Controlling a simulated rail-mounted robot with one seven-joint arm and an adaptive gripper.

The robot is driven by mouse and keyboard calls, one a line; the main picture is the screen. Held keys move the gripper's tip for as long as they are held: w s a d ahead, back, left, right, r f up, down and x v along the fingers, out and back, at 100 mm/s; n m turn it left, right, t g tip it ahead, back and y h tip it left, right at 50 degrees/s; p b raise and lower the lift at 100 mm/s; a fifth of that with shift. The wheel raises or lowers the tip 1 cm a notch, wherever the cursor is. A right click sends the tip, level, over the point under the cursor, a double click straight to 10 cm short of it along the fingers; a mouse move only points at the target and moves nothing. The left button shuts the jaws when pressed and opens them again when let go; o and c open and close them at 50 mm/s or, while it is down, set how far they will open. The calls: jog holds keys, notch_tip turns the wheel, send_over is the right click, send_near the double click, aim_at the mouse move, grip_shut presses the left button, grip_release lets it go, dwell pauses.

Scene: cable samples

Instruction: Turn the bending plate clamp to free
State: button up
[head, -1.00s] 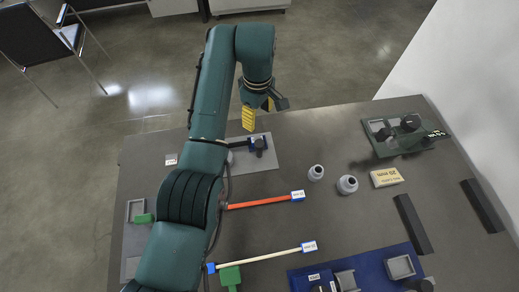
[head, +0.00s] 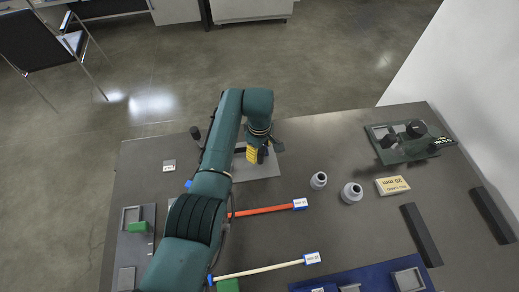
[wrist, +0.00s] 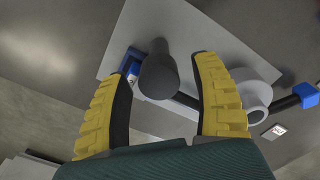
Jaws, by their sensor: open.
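The bending plate (head: 268,169) is a flat grey plate near the table's far edge, partly hidden by my arm in the head view. It also shows in the wrist view (wrist: 215,45). A dark round-ended handle (wrist: 158,72), apparently the clamp's, stands up from it between my fingers. A dark cable (wrist: 285,103) with blue ends lies across the plate beside a pale round post (wrist: 256,94). My gripper (head: 260,153) is open, its yellow fingers on either side of the handle in the wrist view (wrist: 168,98). I cannot tell whether they touch it.
A red cable (head: 265,210) and a cream cable (head: 265,269) lie nearer the front. Two grey round pieces (head: 351,193), a yellow label block (head: 392,186) and a green fixture (head: 410,144) stand to the right.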

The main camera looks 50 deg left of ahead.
jog(key=shift+c, duration=0.5)
grip_shut()
jog(key=shift+m, duration=0.4)
jog(key=m, duration=0.3)
jog(key=shift+f+m, duration=0.1)
jog(key=shift+m, duration=0.2)
jog(key=m, duration=0.4)
jog(key=shift+d+m+p, duration=0.1)
jog(key=shift+m+p, duration=0.2)
jog(key=m, duration=0.4)
jog(key=shift+d+f+m, duration=0.1)
jog(key=shift+m, duration=2.4)
